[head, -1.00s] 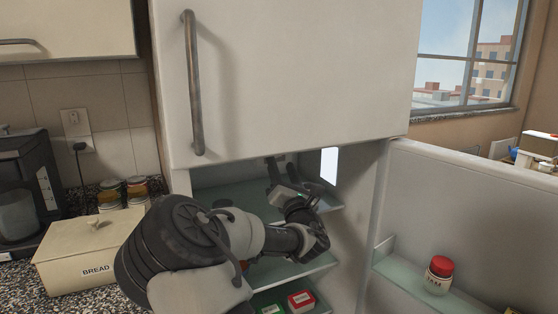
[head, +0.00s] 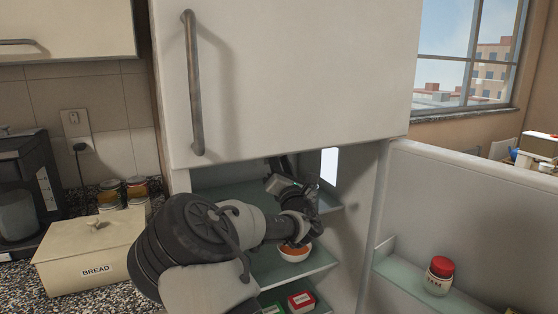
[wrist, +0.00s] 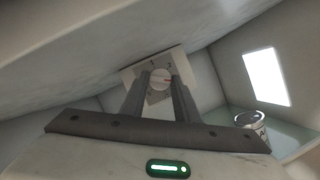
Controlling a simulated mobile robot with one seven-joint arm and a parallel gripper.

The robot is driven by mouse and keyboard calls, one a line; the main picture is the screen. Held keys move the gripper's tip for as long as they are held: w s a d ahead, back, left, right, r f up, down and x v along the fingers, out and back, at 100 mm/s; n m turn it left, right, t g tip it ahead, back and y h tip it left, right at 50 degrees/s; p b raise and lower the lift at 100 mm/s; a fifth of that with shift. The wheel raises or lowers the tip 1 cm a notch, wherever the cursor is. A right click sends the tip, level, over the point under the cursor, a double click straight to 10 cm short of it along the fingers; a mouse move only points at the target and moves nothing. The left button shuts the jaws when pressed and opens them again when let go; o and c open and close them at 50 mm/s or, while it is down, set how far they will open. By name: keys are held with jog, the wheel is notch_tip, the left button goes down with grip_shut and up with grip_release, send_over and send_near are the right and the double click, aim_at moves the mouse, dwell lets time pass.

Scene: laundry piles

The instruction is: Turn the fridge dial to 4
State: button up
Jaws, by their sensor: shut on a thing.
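Digits are printed around the knob, too small to read surely. My gripper (wrist: 160,82) is shut on the dial, one finger on each side of it. In the head view my gripper (head: 283,165) reaches up to the top of the open fridge compartment. The dial cannot be made out there.
A can (wrist: 252,125) stands near the dial's right in the wrist view. The open fridge door (head: 470,205) holds a red-lidded jar (head: 439,275) at right.

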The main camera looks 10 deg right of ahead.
jog(key=m+h, duration=0.1)
jog(key=m, duration=0.1)
jog(key=m+g+h, duration=0.1)
jog(key=m, duration=0.2)
jog(key=shift+a+r, duration=0.1)
jog(key=shift+a, duration=0.05)
jog(key=o, duration=1)
jog(key=shift+o, duration=0.2)
jog(key=p+v, duration=0.1)
jog(key=v, duration=1.6)
jog(key=shift+s+a, duration=0.2)
jog(key=shift+s, duration=0.05)
